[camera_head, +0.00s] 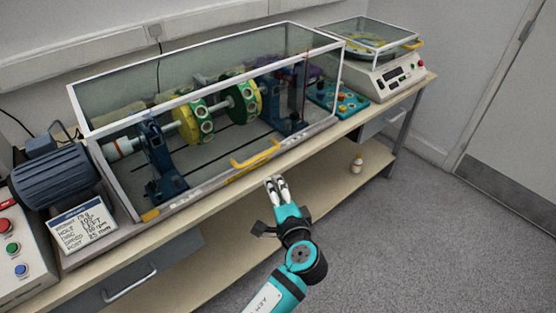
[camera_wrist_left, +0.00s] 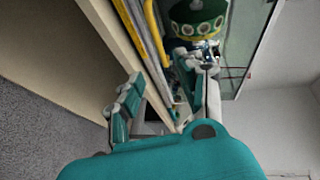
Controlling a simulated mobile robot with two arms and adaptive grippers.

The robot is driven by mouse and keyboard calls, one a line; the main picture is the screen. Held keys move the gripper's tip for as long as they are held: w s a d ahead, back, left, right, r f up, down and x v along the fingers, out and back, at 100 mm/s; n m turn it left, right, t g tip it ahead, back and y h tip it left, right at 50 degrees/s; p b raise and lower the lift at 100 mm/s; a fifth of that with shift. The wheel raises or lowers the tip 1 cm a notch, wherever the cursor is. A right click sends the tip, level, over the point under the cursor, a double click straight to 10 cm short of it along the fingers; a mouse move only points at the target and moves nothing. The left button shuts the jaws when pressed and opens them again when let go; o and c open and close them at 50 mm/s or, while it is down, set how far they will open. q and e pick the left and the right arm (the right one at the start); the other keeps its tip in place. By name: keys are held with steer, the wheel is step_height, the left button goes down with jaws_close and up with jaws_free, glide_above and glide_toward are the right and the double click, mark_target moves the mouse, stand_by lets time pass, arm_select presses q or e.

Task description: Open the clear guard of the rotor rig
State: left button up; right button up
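The clear guard (camera_head: 190,75) is a long transparent box with a white frame. It is shut over the rotor rig, whose shaft carries green and yellow discs (camera_head: 243,102). A yellow handle (camera_head: 256,156) sits low on the guard's front; it also shows in the left wrist view (camera_wrist_left: 155,32). My left gripper (camera_head: 276,181) is just in front of the bench edge, below and slightly right of the handle, apart from it. Its fingers stand apart with nothing between them; they also show in the left wrist view (camera_wrist_left: 170,72). My right gripper is not in view.
A small bottle (camera_head: 357,164) is on the lower shelf. The floor at right is clear.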

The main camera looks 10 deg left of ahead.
arm_select(q)
steer(key=b, duration=0.2)
glide_toward(260, 155)
steer(key=b+x, duration=0.1)
steer(key=x, duration=0.2)
steer(key=b+x, duration=0.1)
steer(key=x, duration=0.2)
steer(key=f+b+x, duration=0.1)
steer(key=b+x, duration=0.1)
steer(key=x, duration=0.1)
steer(key=shift+a, duration=0.1)
steer(key=shift+w+a, duration=0.25)
steer(key=shift+w, duration=0.2)
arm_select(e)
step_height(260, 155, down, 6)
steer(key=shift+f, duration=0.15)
arm_select(q)
jaws_close()
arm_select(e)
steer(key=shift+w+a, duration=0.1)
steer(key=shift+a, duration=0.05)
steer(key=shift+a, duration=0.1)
